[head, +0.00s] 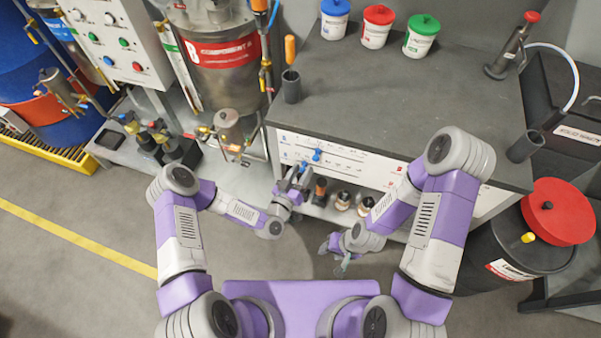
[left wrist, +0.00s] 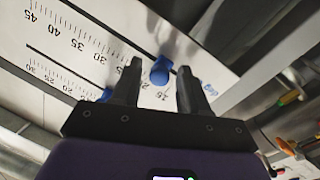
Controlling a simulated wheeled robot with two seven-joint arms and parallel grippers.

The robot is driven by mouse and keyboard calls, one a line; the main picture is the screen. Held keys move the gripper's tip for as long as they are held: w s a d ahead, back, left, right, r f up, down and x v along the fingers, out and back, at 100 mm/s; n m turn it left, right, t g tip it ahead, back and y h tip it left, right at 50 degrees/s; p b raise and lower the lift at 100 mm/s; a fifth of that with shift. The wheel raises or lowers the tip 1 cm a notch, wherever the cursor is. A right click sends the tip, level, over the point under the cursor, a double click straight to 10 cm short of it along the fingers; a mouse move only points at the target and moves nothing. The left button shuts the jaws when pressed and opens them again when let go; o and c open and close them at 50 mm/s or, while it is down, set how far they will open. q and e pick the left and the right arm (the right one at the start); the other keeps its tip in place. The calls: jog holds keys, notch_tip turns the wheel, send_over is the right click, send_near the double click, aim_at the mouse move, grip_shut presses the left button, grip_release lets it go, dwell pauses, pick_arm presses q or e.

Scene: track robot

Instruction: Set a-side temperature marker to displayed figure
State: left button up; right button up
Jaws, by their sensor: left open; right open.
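A white panel (head: 345,160) with two printed scales forms the front of the grey bench. Two blue markers sit on it, an upper one (head: 317,154) and a lower one (head: 303,168); I cannot tell which is the a-side one. In the left wrist view, one blue marker (left wrist: 160,72) shows between my left gripper's fingers, near the low numbers of its scale. Another (left wrist: 105,95) is partly hidden behind the left finger. My left gripper (head: 297,176) is open at the panel; contact is unclear. My right gripper (head: 338,258) is open and empty, low before the bench.
A shelf below the panel holds several small items (head: 343,200). A dark cup (head: 291,88) with an orange-handled tool and three lidded tubs (head: 376,27) stand on the bench. A steel tank (head: 213,75) is at the left, a red-lidded drum (head: 515,250) at the right. No displayed figure is readable.

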pick_arm(q)
jog(key=shift+c, duration=0.2)
grip_shut()
jog(key=shift+d, duration=0.1)
jog(key=s+d, duration=0.1)
jog(key=d, duration=0.1)
jog(key=s+d, duration=0.1)
jog(key=d, duration=0.5)
jog(key=shift+s+d, duration=0.1)
jog(key=shift+s, duration=0.3)
jog(key=shift+o, duration=0.2)
grip_release()
